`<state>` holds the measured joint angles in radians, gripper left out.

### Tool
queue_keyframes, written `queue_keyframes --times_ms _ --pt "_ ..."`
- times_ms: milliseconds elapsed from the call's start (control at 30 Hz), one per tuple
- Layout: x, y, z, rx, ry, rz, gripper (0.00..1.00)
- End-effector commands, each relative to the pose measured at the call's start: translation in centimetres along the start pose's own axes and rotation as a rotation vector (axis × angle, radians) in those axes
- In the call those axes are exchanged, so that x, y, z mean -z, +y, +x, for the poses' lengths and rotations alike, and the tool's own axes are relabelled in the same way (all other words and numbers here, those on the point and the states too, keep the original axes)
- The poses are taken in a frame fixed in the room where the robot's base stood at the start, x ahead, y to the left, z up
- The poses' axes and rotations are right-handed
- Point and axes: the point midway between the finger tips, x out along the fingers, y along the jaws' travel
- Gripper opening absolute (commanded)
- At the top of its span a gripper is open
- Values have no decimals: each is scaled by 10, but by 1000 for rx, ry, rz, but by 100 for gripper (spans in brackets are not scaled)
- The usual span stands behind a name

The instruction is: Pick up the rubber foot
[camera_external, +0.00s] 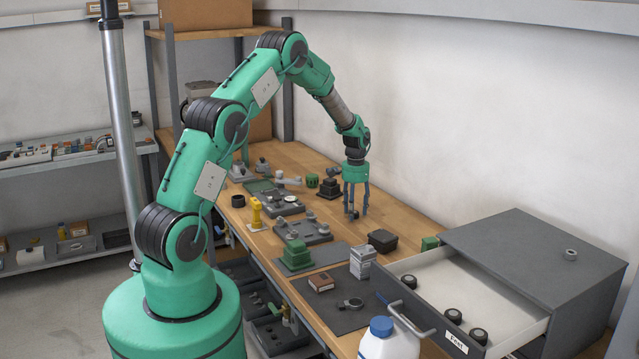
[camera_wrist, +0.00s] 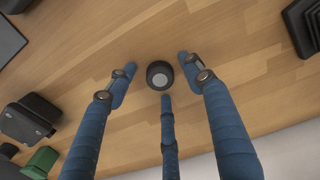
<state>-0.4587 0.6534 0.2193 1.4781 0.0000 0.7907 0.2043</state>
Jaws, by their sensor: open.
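A small black round rubber foot (camera_wrist: 159,75) stands on the wooden table, with a grey disc on its top. It also shows in the external view (camera_external: 353,214), small and low between the fingers. My gripper (camera_external: 357,205) points straight down over it with its blue fingers spread. In the wrist view my gripper (camera_wrist: 155,88) is open, with one finger left of the foot, one right and one just below it in the picture. The fingers look apart from the foot. Similar black round feet (camera_external: 453,315) lie in the open drawer (camera_external: 425,275) marked with a label.
A dark box (camera_external: 382,240) and a stepped black block (camera_external: 329,188) stand near my gripper. The wood right around the foot is clear.

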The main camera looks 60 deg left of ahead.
Motion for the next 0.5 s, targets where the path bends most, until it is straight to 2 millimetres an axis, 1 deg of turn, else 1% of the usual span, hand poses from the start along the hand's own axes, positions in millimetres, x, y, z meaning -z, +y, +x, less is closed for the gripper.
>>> queue_keyframes --times_ms 167,200,367,500 --pt "0 0 0 0 0 0 52" --pt "0 0 0 0 0 0 44" --pt "0 0 0 0 0 0 12" --pt "0 0 0 0 0 0 11"
